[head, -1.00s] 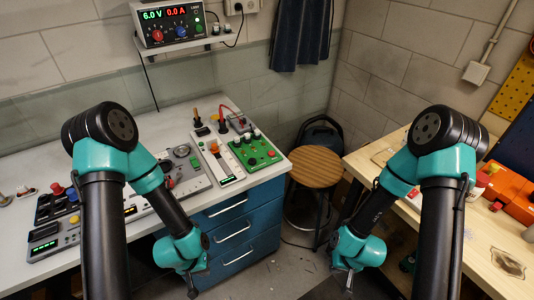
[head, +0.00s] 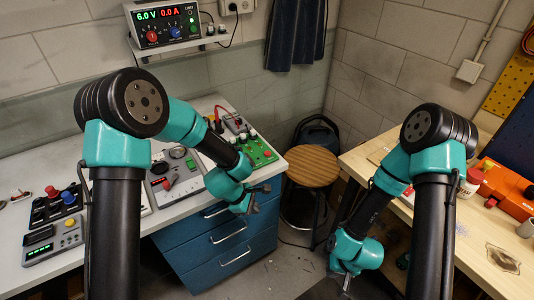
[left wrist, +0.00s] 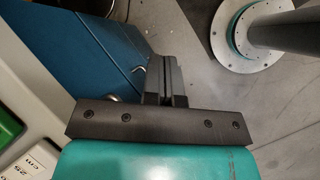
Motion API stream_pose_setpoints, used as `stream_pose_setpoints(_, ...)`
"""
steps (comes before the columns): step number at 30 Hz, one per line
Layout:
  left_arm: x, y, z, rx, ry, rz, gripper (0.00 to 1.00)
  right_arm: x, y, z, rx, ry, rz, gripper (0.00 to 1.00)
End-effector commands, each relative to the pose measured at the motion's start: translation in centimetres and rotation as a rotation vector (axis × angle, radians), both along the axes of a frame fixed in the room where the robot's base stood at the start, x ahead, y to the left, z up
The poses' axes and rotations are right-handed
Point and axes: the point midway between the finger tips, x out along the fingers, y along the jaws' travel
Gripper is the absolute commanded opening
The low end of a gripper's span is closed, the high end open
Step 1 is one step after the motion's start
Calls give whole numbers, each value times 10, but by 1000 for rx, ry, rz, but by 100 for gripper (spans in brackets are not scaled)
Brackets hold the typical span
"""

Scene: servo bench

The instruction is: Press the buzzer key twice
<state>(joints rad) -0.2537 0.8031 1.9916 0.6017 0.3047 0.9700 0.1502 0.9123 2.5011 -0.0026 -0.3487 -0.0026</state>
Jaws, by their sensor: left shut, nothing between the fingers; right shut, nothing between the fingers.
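The controls stand on the white bench (head: 112,158) at left; I cannot tell for certain which is the buzzer key. A grey panel (head: 186,186) with a red part and round dials is partly behind my left arm. A green board (head: 262,156) with several buttons lies at the bench's right end. My right gripper (head: 346,283) is shut and empty, low between the benches.
Blue drawers (head: 222,238) are below the bench. A stool (head: 313,165) stands in the gap; a wooden bench (head: 400,190) is at right.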

Motion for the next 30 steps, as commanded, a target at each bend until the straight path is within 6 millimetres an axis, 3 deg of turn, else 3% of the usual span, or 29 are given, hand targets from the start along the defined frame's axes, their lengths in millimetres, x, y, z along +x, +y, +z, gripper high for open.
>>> stream_pose_setpoints(6,65,-28,48,-61,-59,96,0,0,0,0,0,0,0,0)
stream_pose_setpoints(18,177,-39,144,-117,-260,197,0,0,0,0,0,0,0,0)
stream_pose_setpoints(24,208,-39,179,-138,-324,232,0,0,0,0,0,0,0,0)
stream_pose_setpoints(30,214,-39,188,-141,-339,239,0,0,0,0,0,0,0,0)
